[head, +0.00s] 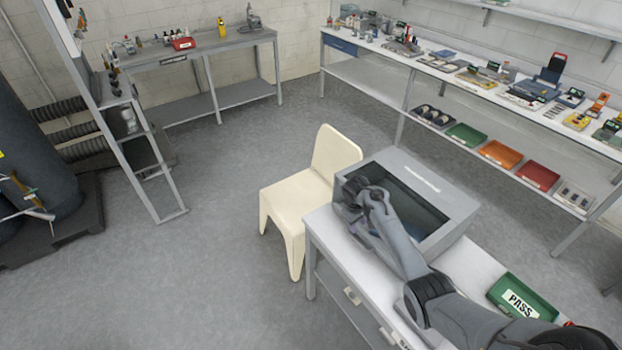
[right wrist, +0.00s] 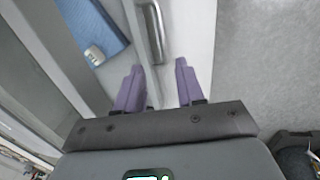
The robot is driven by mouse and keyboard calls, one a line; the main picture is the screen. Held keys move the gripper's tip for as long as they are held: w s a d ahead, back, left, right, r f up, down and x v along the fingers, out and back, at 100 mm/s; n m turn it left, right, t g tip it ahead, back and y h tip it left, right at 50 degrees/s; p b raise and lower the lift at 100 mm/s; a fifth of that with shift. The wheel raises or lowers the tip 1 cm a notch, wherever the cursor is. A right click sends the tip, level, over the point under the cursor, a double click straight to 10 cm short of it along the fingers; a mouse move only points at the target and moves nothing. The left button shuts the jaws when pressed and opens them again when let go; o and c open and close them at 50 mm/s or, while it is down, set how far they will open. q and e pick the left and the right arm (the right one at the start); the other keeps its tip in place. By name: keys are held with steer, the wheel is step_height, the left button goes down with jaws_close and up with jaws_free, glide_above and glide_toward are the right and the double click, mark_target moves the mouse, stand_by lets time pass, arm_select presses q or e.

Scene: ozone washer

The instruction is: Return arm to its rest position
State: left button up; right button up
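My right arm comes in from the lower right of the head view and reaches over the white workbench (head: 470,264). Its wrist end (head: 372,204) is in front of the grey box-shaped washer (head: 455,207) and hides part of it. A blue surface (right wrist: 88,27) with a small white object (right wrist: 95,54) shows at upper left. My left gripper is not in view.
A cream chair (head: 300,190) stands close to the bench's left end. A green PASS tray (head: 522,298) lies on the bench to the right of my arm. A long shelf table (head: 450,75) with several trays runs along the back wall. Open floor lies at left.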

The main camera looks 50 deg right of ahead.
steer(key=s+a+n+t, duration=0.1)
steer(key=s+a, duration=0.4)
steer(key=a, duration=0.5)
steer(key=s+a+n+t, duration=0.15)
steer(key=s+a, duration=0.25)
steer(key=a, duration=0.6)
steer(key=s+a+n+t, duration=0.15)
steer(key=s+a, duration=0.35)
steer(key=a, duration=0.5)
steer(key=s+a+r+y, duration=0.3)
steer(key=s+a+r, duration=0.4)
steer(key=s+a, duration=0.15)
step_height(320, 180, up, 16)
steer(key=w+p, duration=0.1)
steer(key=p, duration=1.5)
steer(key=shift+w+d+h, duration=0.2)
steer(key=shift+w+h, duration=0.1)
